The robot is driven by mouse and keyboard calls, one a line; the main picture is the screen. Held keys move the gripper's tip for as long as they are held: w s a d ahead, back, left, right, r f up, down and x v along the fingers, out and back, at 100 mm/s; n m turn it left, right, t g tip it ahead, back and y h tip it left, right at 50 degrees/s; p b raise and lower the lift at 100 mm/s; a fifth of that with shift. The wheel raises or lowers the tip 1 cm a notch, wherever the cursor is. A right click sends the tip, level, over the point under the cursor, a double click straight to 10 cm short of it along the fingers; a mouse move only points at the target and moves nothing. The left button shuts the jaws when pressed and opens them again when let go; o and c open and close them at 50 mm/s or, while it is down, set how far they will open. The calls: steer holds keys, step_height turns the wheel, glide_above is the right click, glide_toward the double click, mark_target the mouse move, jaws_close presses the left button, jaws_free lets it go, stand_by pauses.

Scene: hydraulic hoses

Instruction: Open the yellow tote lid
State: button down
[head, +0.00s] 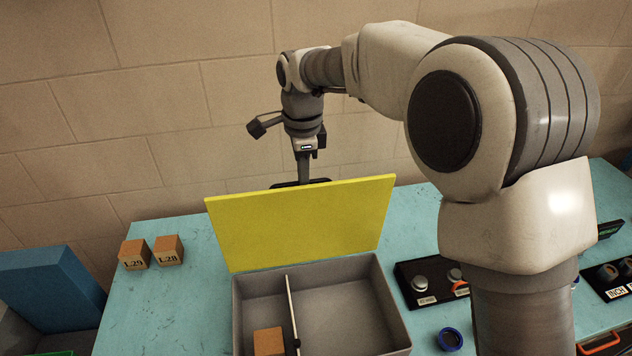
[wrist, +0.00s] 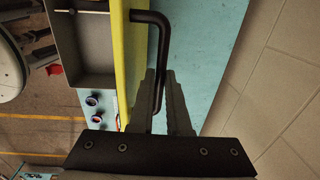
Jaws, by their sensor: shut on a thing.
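The yellow lid (head: 305,222) stands nearly upright along the back edge of the grey tote (head: 345,300), so the tote's inside shows. In the wrist view the lid (wrist: 127,50) is a thin strip seen edge-on, beside the tote (wrist: 82,72). A black bar handle (wrist: 163,45) sticks out from the lid's far face. My gripper (head: 304,178) is behind the lid, and its fingertips are partly hidden there in the head view. In the wrist view my gripper (wrist: 162,85) is shut on the handle.
A divider (head: 292,310) splits the tote, with a wooden block (head: 268,342) on its left side. Two labelled blocks, L29 (head: 134,254) and L28 (head: 168,249), stand on the blue table (head: 165,310). A black fitting tray (head: 412,290) lies to the right. A brick wall (head: 140,120) is behind.

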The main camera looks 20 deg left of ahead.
steer(key=w+a+f, duration=0.3)
steer(key=w+a, duration=0.2)
steer(key=w, duration=0.2)
steer(key=shift+w+p, duration=0.4)
